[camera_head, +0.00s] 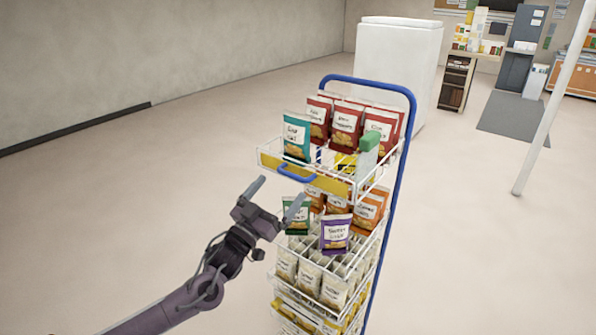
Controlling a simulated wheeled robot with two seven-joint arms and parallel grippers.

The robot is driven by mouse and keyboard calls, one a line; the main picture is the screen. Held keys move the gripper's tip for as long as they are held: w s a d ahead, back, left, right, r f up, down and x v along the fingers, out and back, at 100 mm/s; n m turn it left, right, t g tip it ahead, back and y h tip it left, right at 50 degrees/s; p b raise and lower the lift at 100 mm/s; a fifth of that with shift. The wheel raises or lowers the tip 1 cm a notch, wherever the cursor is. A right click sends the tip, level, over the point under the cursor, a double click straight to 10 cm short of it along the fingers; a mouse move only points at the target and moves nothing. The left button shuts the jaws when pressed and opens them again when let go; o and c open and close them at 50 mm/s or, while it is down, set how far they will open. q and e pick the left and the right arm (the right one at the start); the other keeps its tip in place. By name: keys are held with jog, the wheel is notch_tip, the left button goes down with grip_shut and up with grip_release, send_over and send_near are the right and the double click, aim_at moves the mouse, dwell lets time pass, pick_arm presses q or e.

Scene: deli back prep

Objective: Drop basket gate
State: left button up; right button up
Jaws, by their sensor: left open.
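A wire snack rack with a blue frame (411,130) stands in the middle of the view, with several baskets stacked on it. The top basket's front gate is a yellow panel (328,183) with a blue handle (297,173). Red chip bags (346,122) and a teal bag (297,138) stand in or at that basket. My left gripper (274,196) is open and empty. In the picture it is just left of the rack, below the blue handle, with its right finger overlapping the green bag (298,219). I cannot tell whether it touches anything. My right gripper is out of view.
Lower baskets hold orange bags (369,209), a purple bag (335,234) and several pale bags (309,276). A white chest (397,62) stands behind the rack. A white pole (548,118) is at the right. The floor left of the rack is clear.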

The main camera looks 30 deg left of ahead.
aim_at(292, 175)
pick_arm(q)
jog(key=p+x, duration=0.1)
jog(key=x, duration=0.4)
jog(key=shift+w, duration=0.1)
jog(key=shift+w+r+p, duration=0.15)
jog(key=shift+w+p, duration=0.25)
jog(key=shift+w, duration=0.1)
jog(key=shift+d, duration=0.1)
jog(key=shift+c, duration=0.4)
